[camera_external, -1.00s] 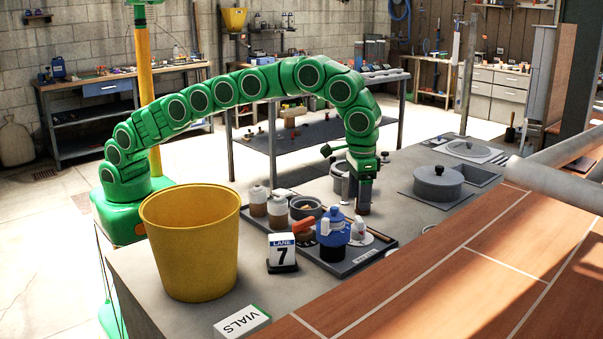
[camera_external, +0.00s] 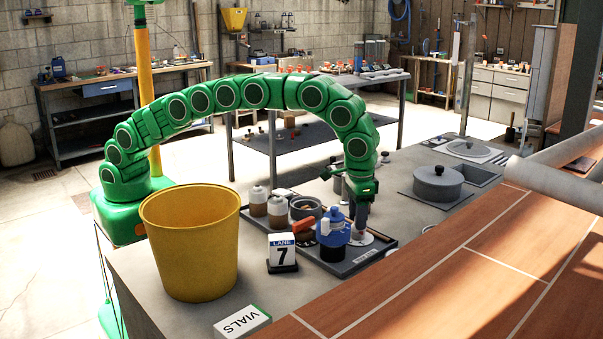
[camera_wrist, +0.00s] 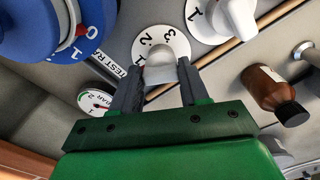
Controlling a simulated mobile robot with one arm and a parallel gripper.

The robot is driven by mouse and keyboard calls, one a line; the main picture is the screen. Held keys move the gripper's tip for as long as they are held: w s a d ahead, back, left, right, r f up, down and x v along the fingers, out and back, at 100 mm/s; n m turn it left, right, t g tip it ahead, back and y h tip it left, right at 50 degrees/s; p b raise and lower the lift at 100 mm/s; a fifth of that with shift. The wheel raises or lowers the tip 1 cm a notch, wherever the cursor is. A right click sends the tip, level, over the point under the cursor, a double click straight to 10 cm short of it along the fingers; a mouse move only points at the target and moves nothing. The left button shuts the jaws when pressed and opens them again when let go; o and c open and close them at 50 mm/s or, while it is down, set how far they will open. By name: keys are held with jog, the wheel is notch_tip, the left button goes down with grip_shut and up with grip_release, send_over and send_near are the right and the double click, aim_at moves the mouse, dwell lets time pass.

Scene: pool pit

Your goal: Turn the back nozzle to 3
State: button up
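In the wrist view, a white knob (camera_wrist: 160,70) stands on a round white dial (camera_wrist: 174,38) with black digits, 1, 2 and 3 among them. The fingers of my gripper (camera_wrist: 162,82) stand on either side of this knob, very close to its sides; whether they press on it is unclear. A second white knob (camera_wrist: 236,18) on a white dial, with a 1 showing, is at the upper right. In the external view my gripper (camera_external: 361,226) points down over the tray, right of the blue vessel (camera_external: 332,230). The dial under it is mostly hidden there.
A blue body with a dial (camera_wrist: 45,30), a small gauge (camera_wrist: 95,101) and a brown bottle (camera_wrist: 268,88) lie close around my gripper. A yellow bucket (camera_external: 190,250) and a lane 7 sign (camera_external: 283,252) stand at the left.

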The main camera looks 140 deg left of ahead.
jog(key=c, duration=0.4)
jog(key=shift+c, duration=0.2)
jog(key=shift+m, duration=0.3)
jog(key=m, duration=0.5)
jog(key=shift+s+a+m, duration=0.1)
jog(key=shift+m, duration=0.2)
jog(key=m, duration=0.5)
jog(key=shift+a, duration=0.1)
jog(key=m, duration=0.6)
jog(key=shift+a+m, duration=0.15)
jog(key=shift+m, duration=0.15)
jog(key=m, duration=0.5)
jog(key=shift+a+m, duration=0.1)
jog(key=shift+m, duration=0.3)
